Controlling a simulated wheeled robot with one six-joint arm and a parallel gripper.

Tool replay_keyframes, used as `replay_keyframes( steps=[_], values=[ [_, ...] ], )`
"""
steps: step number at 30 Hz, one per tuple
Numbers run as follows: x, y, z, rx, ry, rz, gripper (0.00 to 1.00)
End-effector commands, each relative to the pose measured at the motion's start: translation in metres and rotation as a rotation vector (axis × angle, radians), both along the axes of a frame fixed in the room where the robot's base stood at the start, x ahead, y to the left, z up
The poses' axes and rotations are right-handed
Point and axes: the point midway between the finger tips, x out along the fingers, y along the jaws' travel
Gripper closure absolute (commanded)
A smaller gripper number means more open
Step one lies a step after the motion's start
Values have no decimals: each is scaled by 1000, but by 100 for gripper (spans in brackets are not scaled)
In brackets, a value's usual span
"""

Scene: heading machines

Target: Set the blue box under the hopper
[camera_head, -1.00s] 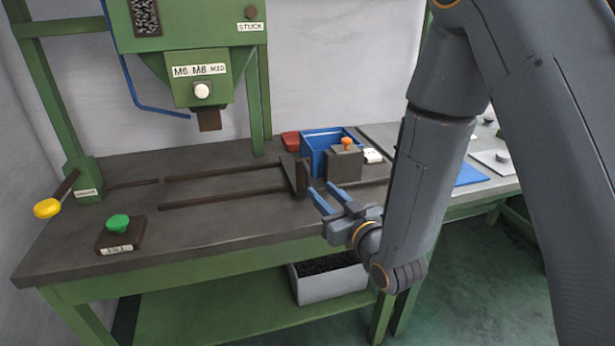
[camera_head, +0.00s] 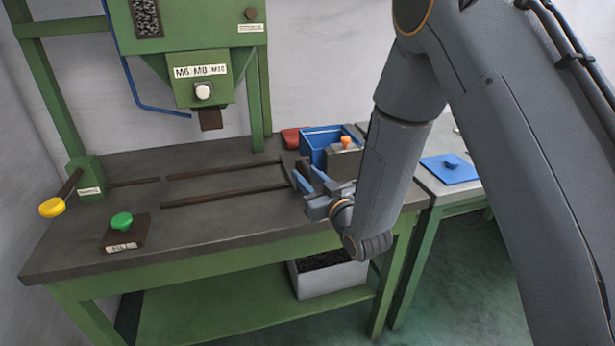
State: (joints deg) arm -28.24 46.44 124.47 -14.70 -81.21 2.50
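The blue box (camera_head: 319,134) stands on the bench, right of the hopper, at the back end of the rails. The green hopper (camera_head: 200,80) hangs over the left half of the bench, with a brown spout (camera_head: 211,120) pointing down. The bench below the spout is bare. My gripper (camera_head: 309,174) is open, its two blue fingers apart, in front of the box near the dark block. I cannot tell whether the fingers touch the block.
Two dark rails (camera_head: 225,170) run along the bench. A green button (camera_head: 121,221) and a yellow-knobbed lever (camera_head: 52,207) are at the left. A red item (camera_head: 291,138) lies left of the box. A grey bin (camera_head: 327,276) is on the lower shelf. A blue plate (camera_head: 450,172) lies on the right table.

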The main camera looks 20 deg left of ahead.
Motion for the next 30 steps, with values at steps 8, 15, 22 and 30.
replay_keyframes(
  steps=[8,15,22,30],
  values=[
    [0,0,0,0,0,0,100],
    [-2,2,0,0,0,1,100],
    [-17,26,0,0,0,8,100],
    [-52,82,0,1,-1,11,100]
  ],
)
